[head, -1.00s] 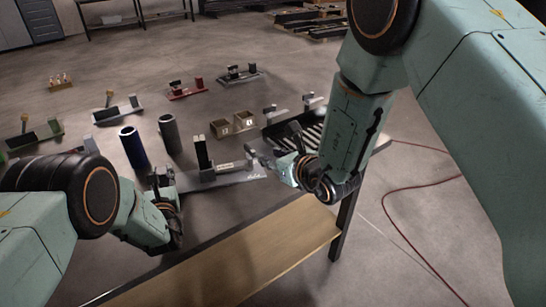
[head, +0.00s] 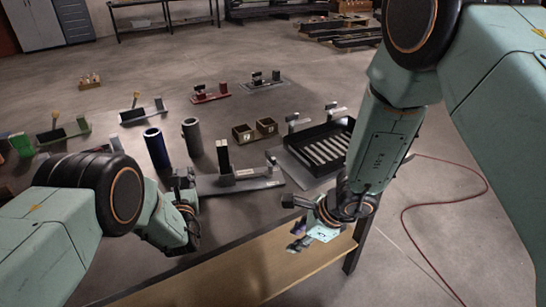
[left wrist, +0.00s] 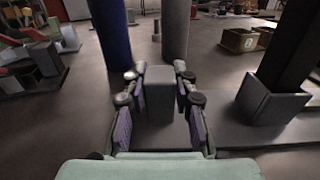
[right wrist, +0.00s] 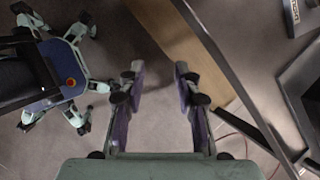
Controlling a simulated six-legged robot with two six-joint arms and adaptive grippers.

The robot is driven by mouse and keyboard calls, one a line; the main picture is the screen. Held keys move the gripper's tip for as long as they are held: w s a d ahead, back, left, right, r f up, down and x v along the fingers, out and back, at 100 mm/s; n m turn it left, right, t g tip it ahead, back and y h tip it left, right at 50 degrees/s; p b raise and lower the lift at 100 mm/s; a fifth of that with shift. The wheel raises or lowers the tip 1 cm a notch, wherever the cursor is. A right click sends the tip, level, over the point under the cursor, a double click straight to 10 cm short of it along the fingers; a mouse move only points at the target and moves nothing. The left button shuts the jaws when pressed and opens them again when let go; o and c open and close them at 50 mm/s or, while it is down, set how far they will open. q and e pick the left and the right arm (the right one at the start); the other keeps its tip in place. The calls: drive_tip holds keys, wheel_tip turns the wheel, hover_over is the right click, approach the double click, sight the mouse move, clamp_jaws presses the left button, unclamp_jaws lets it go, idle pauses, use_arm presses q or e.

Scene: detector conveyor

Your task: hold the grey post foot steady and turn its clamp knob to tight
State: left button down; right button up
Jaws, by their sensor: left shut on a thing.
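The grey post foot (head: 240,184) lies along the table's front edge, with a dark post (head: 223,155) standing in it. A small grey tilted piece (head: 272,160) stands at its right end; it looks like the clamp knob, but its setting cannot be told. My left gripper (head: 182,180) is shut on the grey end block (left wrist: 160,92) at the foot's left end; the post's socket (left wrist: 270,103) is right of it in the left wrist view. My right gripper (head: 294,223) is open and empty, apart from the foot, out over the table's front edge; its fingers (right wrist: 160,70) show only floor between.
A black slotted tray (head: 305,172) sits right of the foot. A blue cylinder (head: 156,149) and a grey cylinder (head: 192,137) stand behind my left gripper. Two small brown boxes (head: 243,133) are behind the foot. A red cable (head: 405,222) lies on the floor at right.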

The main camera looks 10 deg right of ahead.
drive_tip(key=s+d+f+n+g+h, duration=0.1)
drive_tip(key=s+d+f+n+h, duration=0.1)
drive_tip(key=d+n+h, duration=0.35)
drive_tip(key=w+d+r+n+t+h, duration=0.2)
drive_tip(key=w+d+n+t, duration=0.1)
drive_tip(key=w+d+n, duration=0.4)
drive_tip(key=n+t+y, duration=0.7)
drive_tip(key=n+y, duration=0.1)
drive_tip(key=n, duration=0.5)
approach(271, 156)
drive_tip(key=shift+x, duration=4.55)
clamp_jaws()
